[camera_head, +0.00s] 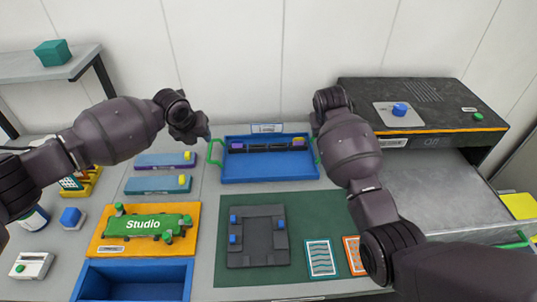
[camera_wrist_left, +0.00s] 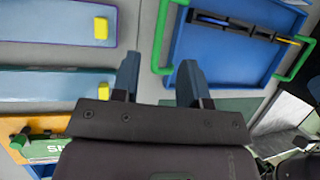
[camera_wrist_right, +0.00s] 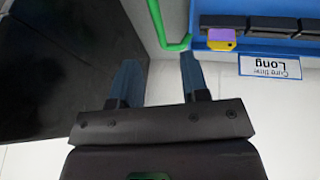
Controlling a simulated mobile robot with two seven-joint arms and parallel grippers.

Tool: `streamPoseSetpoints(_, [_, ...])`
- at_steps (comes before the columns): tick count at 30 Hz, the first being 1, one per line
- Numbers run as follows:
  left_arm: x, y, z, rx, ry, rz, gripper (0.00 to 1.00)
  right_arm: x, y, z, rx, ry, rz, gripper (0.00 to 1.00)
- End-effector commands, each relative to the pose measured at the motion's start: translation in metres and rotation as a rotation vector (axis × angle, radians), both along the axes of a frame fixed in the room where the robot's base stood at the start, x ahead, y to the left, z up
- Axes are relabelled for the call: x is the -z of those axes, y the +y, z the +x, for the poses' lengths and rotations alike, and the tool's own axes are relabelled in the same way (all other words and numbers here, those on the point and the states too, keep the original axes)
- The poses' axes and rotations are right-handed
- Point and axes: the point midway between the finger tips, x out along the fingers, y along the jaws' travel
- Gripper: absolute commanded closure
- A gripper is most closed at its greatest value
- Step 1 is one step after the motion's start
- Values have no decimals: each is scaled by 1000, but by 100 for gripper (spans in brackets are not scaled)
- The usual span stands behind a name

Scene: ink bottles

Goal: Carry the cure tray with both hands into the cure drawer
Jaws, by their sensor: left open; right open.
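The blue cure tray (camera_head: 270,168) lies flat on the table at the back middle, with a green handle at each end. Several dark blocks, a purple one and a yellow one sit along its back. My left gripper (camera_head: 200,138) is open and empty by the left handle (camera_head: 217,152); in the left wrist view that handle (camera_wrist_left: 160,40) is just ahead of the fingers (camera_wrist_left: 157,82). My right gripper (camera_wrist_right: 160,82) is open and empty, with the right handle (camera_wrist_right: 160,25) just ahead. In the head view my right arm mostly hides it. The drawer (camera_head: 425,190) looks pulled out below the black machine.
The black machine (camera_head: 430,115) reads "Off". A green mat (camera_head: 305,215) with a dark grey fixture (camera_head: 256,250) is in front of the tray. An orange board (camera_head: 105,240) holds a green "Studio" piece (camera_head: 140,225). An empty blue bin (camera_head: 135,283) is at the front left.

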Motion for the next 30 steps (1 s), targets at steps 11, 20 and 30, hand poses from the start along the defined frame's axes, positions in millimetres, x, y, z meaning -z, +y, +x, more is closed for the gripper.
streamPoseSetpoints(11, [48,-9,20,-1,2,1,59,47,-10,20,1,2,-1,59])
streamPoseSetpoints(20, [73,-15,31,0,0,0,59,73,-14,31,1,1,0,59])
streamPoseSetpoints(30, [82,-16,35,1,0,1,59,81,-16,35,1,0,0,59])
